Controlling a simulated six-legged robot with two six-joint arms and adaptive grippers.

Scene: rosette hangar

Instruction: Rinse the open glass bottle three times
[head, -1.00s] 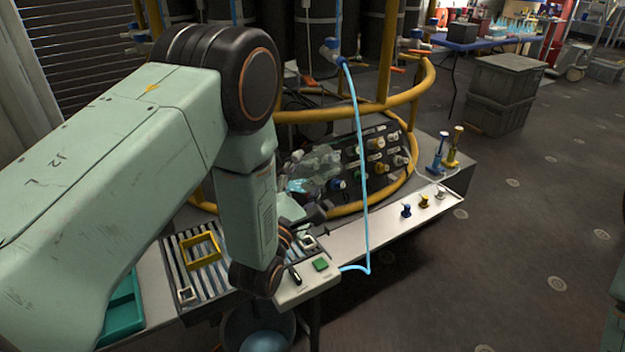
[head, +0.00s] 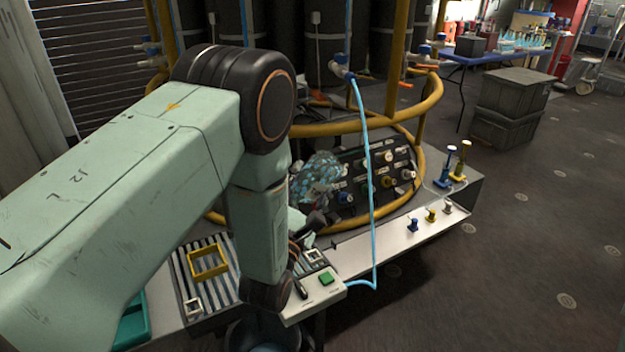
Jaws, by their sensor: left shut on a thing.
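A clear glass bottle (head: 318,174) with blue liquid spread inside as drops or bubbles shows just right of my left arm, in front of the dark panel. My left gripper (head: 308,218) is mostly hidden behind my forearm; only dark and pale green parts of it show below the bottle. It is shut on the bottle, which it holds above the bench. The bottle's neck and opening cannot be made out. My right gripper is not in view.
A light-blue hose (head: 368,150) hangs from a tap to a white box with a green button (head: 327,279). A slatted drain (head: 185,268) holds a yellow frame (head: 208,262). A dark panel (head: 385,170) carries several caps. Small blue and yellow pieces stand along the bench's right part.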

